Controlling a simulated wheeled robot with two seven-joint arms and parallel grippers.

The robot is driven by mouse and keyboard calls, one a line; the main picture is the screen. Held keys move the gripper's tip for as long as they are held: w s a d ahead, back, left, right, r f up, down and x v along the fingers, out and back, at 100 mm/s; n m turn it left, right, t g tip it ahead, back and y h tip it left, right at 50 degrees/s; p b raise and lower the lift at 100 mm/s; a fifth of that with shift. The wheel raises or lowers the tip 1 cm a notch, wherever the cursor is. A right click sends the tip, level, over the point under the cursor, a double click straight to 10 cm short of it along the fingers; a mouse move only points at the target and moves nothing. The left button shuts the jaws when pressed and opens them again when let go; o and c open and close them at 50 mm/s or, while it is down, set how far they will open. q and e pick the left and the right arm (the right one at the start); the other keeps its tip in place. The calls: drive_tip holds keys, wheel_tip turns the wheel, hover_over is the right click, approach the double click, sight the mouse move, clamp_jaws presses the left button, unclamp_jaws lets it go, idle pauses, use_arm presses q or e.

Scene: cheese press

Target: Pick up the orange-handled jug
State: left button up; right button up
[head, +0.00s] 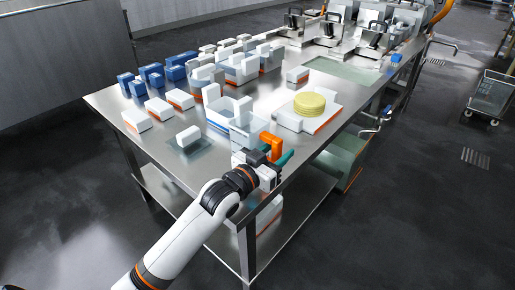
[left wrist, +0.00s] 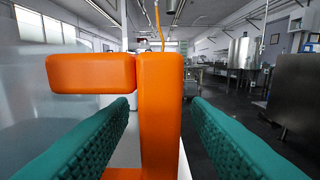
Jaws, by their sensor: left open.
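The orange-handled jug (head: 243,124) has a clear, boxy body and stands on the near edge of the steel table. Its orange handle (head: 271,145) faces my left arm. My left gripper (head: 270,157) is open at the handle, with teal fingers on either side. In the left wrist view the upright orange handle (left wrist: 160,115) stands between the two teal fingers, with a visible gap on each side. The jug's cloudy clear wall (left wrist: 30,95) fills the left of that view. My right gripper is not in view.
The steel table (head: 262,97) carries white and blue blocks (head: 175,73) behind the jug. A yellow cheese round (head: 309,103) sits on a white block to the right. Press machines stand at the far end. A shelf lies below the tabletop.

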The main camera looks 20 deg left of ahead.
use_arm(q)
drive_tip(key=shift+c, duration=0.2)
clamp_jaws()
drive_tip(key=shift+r, duration=0.1)
